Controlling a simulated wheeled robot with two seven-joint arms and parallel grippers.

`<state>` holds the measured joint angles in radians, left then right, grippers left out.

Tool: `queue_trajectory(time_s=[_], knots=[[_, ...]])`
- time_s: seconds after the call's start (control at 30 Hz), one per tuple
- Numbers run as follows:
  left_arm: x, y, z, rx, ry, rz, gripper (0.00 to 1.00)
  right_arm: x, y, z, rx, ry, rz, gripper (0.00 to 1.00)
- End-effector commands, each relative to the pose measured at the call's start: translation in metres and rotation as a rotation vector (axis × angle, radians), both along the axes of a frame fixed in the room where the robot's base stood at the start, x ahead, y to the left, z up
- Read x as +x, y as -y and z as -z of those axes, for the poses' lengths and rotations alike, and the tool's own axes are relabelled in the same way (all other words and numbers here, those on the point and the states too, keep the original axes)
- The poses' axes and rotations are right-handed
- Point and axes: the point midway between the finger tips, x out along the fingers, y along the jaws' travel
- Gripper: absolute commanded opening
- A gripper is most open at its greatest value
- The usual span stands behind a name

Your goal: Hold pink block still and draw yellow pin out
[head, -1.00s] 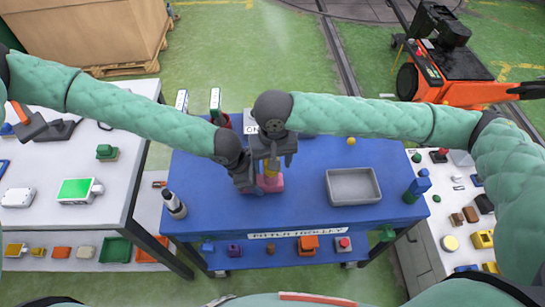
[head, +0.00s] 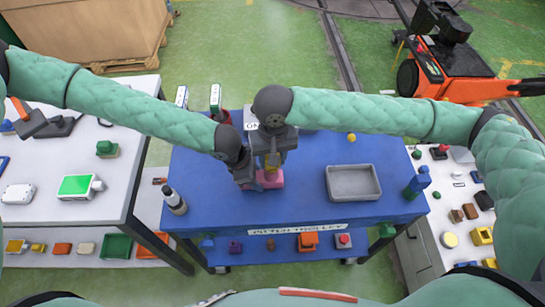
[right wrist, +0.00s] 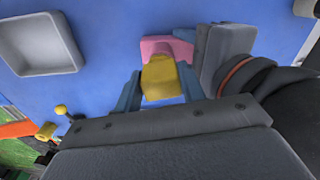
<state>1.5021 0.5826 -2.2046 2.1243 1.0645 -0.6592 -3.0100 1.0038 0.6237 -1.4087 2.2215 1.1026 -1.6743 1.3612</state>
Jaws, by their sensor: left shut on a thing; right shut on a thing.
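The pink block (head: 270,179) sits on the blue trolley top, and it also shows in the right wrist view (right wrist: 164,46). In the head view the pin (head: 271,169) is partly hidden under my right gripper. I cannot tell how deep the pin sits in the block.
A grey tray (head: 353,196) stands on the trolley (head: 310,205) to the right. A blue-green bottle (head: 417,184) is at the right edge and a grey-white bottle (head: 174,200) at the left edge. The trolley's front middle is clear.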

Motion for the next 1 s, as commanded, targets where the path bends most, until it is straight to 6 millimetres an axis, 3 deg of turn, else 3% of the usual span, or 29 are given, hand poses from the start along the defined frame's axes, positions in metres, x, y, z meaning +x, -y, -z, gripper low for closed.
queue_trajectory(time_s=[1.0], knots=[[0.0, 0.0, 0.0, -0.001, 0.0, 0.0, 0.01, 0.0, 0.0, -0.011, 0.0, 0.0, 0.0, 0.0]])
